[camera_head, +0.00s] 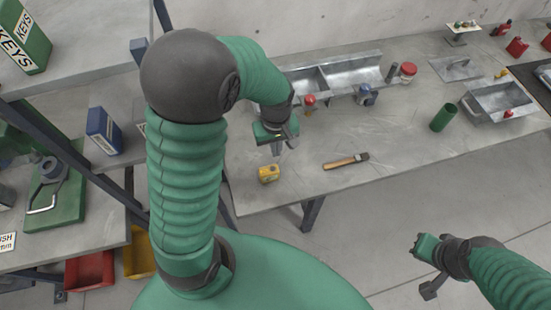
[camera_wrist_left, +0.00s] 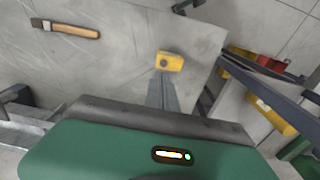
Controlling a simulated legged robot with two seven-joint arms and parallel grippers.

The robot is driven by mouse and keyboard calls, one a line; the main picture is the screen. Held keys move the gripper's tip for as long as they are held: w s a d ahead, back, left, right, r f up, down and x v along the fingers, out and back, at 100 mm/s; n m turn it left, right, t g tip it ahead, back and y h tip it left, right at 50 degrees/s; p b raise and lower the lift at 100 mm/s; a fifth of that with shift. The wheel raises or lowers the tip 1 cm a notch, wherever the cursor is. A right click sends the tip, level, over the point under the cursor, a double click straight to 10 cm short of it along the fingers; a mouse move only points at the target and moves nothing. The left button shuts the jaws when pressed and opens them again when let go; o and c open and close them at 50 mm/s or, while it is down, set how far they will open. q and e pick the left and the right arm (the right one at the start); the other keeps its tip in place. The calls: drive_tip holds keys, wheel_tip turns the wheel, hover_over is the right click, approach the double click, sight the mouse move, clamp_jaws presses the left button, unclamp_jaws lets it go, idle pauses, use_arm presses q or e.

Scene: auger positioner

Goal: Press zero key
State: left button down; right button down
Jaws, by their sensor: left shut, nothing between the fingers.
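A small yellow device (camera_head: 268,173) with a dark round spot on top lies near the left front corner of the grey table. I cannot tell whether that spot is the zero key. The device also shows in the left wrist view (camera_wrist_left: 171,61), just beyond the fingertips. My left gripper (camera_head: 277,150) is shut and empty, pointing down above and slightly behind the device. Its fingers (camera_wrist_left: 163,90) look close to the device, but contact cannot be told. My right gripper (camera_head: 420,262) is off the table at the lower right; its finger gap is unclear.
A wooden-handled tool (camera_head: 346,161) lies right of the device. A blue box (camera_head: 103,131) is on the left shelf. Bare tabletop surrounds the device.

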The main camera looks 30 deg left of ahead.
use_arm(q)
drive_tip(key=shift+w+a+r, duration=0.1)
drive_tip(key=shift+w+r, duration=0.05)
drive_tip(key=shift+r, duration=0.65)
drive_tip(key=shift+w+a+r, duration=0.1)
drive_tip(key=shift+w+r, duration=0.05)
drive_tip(key=shift+r, duration=0.65)
